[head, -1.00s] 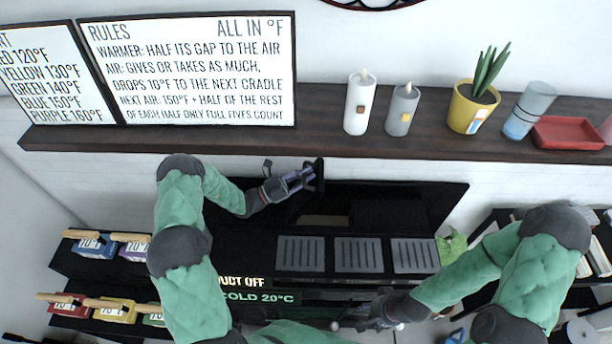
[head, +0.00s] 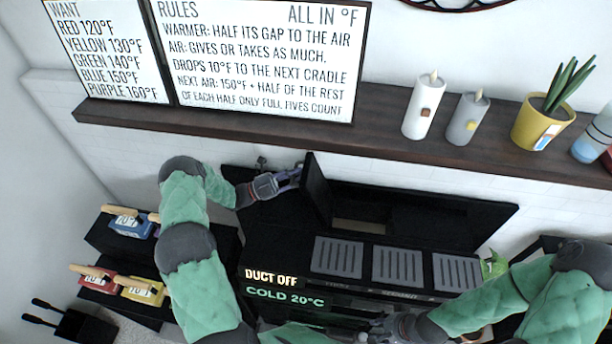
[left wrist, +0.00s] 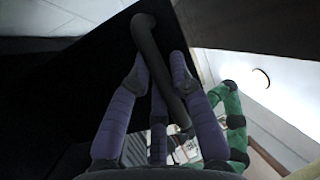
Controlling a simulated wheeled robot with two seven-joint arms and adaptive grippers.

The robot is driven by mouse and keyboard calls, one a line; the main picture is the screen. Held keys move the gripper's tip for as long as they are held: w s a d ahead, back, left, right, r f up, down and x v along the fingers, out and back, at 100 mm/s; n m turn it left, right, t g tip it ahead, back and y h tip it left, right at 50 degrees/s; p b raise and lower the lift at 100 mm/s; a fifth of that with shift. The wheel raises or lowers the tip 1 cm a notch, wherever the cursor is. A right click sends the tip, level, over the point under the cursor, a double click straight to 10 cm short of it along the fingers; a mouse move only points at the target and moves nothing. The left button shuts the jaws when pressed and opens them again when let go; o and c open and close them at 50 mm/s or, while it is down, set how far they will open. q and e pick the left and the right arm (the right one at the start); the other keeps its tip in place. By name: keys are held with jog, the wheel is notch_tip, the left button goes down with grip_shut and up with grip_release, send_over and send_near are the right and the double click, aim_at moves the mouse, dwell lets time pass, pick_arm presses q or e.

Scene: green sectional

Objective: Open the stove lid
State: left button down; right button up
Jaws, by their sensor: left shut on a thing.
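The stove is the black unit at centre, with lit signs reading "DUCT OFF" and "COLD 20°C" on its front. Its black lid (head: 317,188) stands raised at the left side of the dark opening (head: 420,212), showing as a narrow upright panel. My left gripper (head: 291,177) is left of the lid. In the left wrist view, its purple fingers (left wrist: 160,75) are closed around a dark bar handle (left wrist: 147,35). My right gripper (head: 388,328) is low at the stove's front, and its fingers are too unclear to read.
Three grey slatted plates (head: 398,266) line the stove's front top. A dark shelf (head: 380,145) runs above, with candles (head: 421,106) and a potted plant (head: 543,122). Wooden-handled coloured blocks (head: 130,222) sit on racks at left.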

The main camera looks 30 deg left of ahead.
pick_arm(q)
jog(key=shift+a+f, duration=0.1)
jog(key=shift+a, duration=0.8)
jog(key=c, duration=1.1)
grip_release()
jog(key=shift+s+f, duration=0.1)
jog(key=shift+d, duration=0.1)
jog(key=shift+f, duration=0.1)
jog(key=v, duration=1.2)
